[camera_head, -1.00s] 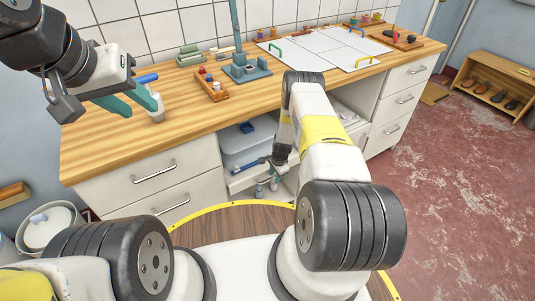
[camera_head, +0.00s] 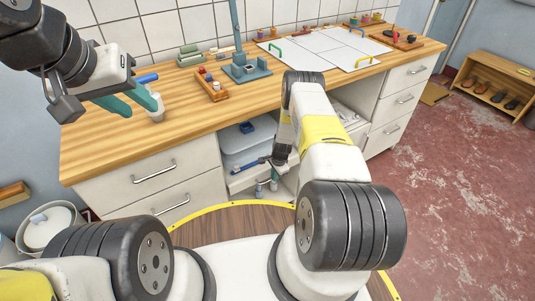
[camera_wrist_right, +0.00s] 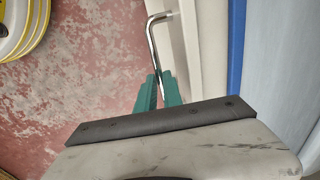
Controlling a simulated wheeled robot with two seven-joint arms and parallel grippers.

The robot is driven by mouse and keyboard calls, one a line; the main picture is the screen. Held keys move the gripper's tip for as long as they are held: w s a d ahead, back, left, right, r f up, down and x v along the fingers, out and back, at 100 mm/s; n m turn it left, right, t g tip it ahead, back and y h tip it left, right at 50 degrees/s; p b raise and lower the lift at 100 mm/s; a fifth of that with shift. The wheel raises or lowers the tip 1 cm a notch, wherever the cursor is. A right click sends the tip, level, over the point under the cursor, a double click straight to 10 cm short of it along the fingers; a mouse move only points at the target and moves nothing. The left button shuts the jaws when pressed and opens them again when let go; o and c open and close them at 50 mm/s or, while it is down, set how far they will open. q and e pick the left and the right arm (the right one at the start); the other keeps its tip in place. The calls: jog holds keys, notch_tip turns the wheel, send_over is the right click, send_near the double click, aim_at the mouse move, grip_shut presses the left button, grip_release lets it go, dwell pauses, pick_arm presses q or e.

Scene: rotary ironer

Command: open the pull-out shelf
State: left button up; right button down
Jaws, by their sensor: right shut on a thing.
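The pull-out shelf (camera_head: 243,181) is a white-fronted tray in the open bay under the wooden worktop, partly hidden by my right arm. In the right wrist view its white front (camera_wrist_right: 188,40) runs up the picture, with a bent metal bar handle (camera_wrist_right: 153,42) on its left side. My right gripper (camera_wrist_right: 157,90) has its teal fingers shut on the near end of this handle. In the head view the right fingers are mostly hidden by the wrist.
A blue-grey bin (camera_head: 245,145) sits in the bay above the shelf front. Drawers with bar handles (camera_head: 153,171) flank the bay. The worktop (camera_head: 110,135) carries small tools and white boards (camera_head: 325,45). Red floor (camera_head: 450,200) is clear at right.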

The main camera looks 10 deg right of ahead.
jog(key=shift+s, duration=0.1)
dwell(0.7)
jog(key=s+d, duration=0.4)
jog(key=s, duration=0.8)
jog(key=s+d, duration=0.4)
jog(key=s, duration=0.8)
jog(key=s+d, duration=0.5)
jog(key=s, duration=0.7)
jog(key=shift+s, duration=0.2)
jog(key=shift+d, duration=0.1)
jog(key=c, duration=1.6)
grip_release()
jog(key=shift+o, duration=0.6)
notch_tip(320, 180, up, 8)
jog(key=s, duration=0.1)
jog(key=shift+s+d+f, duration=0.15)
jog(key=shift+s+d, duration=0.05)
jog(key=shift+d, duration=0.1)
